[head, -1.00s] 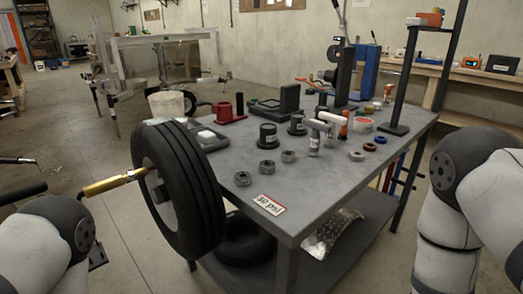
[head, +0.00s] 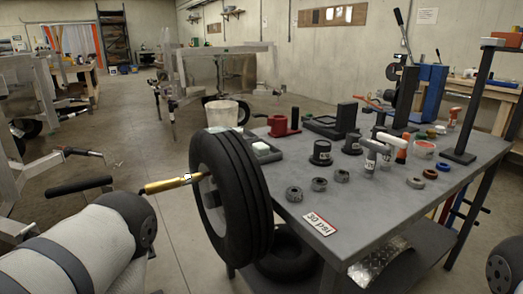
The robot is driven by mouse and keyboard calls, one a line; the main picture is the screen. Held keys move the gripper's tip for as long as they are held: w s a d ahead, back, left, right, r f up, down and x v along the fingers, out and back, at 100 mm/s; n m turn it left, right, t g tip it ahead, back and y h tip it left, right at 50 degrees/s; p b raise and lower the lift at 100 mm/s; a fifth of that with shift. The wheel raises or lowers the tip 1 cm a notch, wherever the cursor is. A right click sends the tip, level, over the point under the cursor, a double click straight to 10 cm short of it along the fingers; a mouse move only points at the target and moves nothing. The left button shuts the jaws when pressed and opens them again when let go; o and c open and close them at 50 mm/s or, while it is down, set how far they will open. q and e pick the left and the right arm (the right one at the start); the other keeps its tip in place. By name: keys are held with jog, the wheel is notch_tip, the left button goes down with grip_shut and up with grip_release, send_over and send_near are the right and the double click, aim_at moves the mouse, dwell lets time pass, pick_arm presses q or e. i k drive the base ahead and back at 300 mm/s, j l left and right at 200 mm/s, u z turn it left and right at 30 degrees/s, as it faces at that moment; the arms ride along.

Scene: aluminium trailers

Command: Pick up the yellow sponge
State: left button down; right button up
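I cannot make out a yellow sponge in the head view. The grey workbench (head: 375,205) carries several parts, including a red vise-like part (head: 283,124), black stepped cylinders (head: 320,152), grey nuts (head: 319,184) and a black tray with a white block (head: 262,148).
A black tyre (head: 232,195) stands upright at the bench's left end, with a brass-coloured tool (head: 168,185) at its hub. Another tyre (head: 288,255) lies below. A white bucket (head: 222,113) stands behind. Open concrete floor (head: 130,125) extends to the left.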

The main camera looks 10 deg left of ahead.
aim_at(260, 149)
jog(key=j+z, duration=0.35)
jog(key=j, duration=0.5)
jog(key=i+j+z, duration=0.15)
jog(key=j+z, duration=0.15)
jog(key=j, duration=0.4)
jog(key=j+z, duration=0.35)
jog(key=j, duration=0.3)
jog(key=i+j, duration=0.05)
